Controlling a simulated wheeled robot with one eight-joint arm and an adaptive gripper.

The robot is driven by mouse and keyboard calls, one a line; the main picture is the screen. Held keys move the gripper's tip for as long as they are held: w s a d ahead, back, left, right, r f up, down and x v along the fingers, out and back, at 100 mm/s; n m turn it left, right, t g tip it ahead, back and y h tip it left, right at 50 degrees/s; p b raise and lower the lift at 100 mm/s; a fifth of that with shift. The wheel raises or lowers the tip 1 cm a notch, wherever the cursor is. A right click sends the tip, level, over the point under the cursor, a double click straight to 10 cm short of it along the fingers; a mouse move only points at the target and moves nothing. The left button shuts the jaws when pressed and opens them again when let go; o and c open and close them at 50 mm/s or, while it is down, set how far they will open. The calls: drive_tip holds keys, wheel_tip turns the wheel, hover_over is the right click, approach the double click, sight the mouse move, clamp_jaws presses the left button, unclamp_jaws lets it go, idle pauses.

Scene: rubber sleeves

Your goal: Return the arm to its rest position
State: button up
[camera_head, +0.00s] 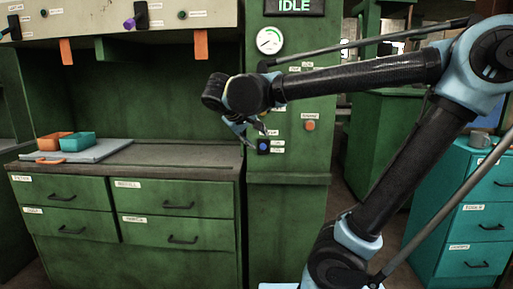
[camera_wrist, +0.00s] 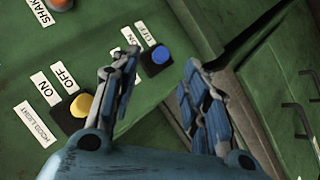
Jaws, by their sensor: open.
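My arm (camera_head: 395,170) reaches from the lower middle up to the right and then left across the green panel column (camera_head: 290,220). My gripper (camera_head: 256,128) hangs at the arm's left end, in front of the column's buttons. In the wrist view my gripper (camera_wrist: 160,90) is open and empty, its two fingers well apart. A blue knob (camera_wrist: 160,55) with ON and OFF labels lies close beside the left finger. A yellow knob (camera_wrist: 82,105) labelled HOOD LIGHT is left of that finger. I cannot tell whether either finger touches the panel.
A gauge (camera_head: 269,40) and IDLE display (camera_head: 294,6) are on the column. A teal drawer cabinet (camera_head: 478,215) stands right.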

drive_tip(key=s+d+f+m+g, duration=0.1)
drive_tip(key=s+d+f+g, duration=0.1)
drive_tip(key=d+f, duration=0.5)
drive_tip(key=s+d+f+m+g, duration=0.1)
drive_tip(key=s+d+f+g, duration=0.15)
drive_tip(key=d+f, duration=0.45)
drive_tip(key=s+d+f+m+g+y, duration=0.1)
drive_tip(key=s+d+f+m+y, duration=0.1)
drive_tip(key=s+d+f, duration=0.2)
drive_tip(key=s+d+f+m+g+y, duration=0.1)
drive_tip(key=s+d+f, duration=0.3)
drive_tip(key=f, duration=0.5)
drive_tip(key=shift+s+m+y, duration=0.5)
drive_tip(key=shift+s+y, duration=0.3)
drive_tip(key=shift+s, duration=0.05)
drive_tip(key=shift+c, duration=1)
drive_tip(key=shift+a, duration=0.15)
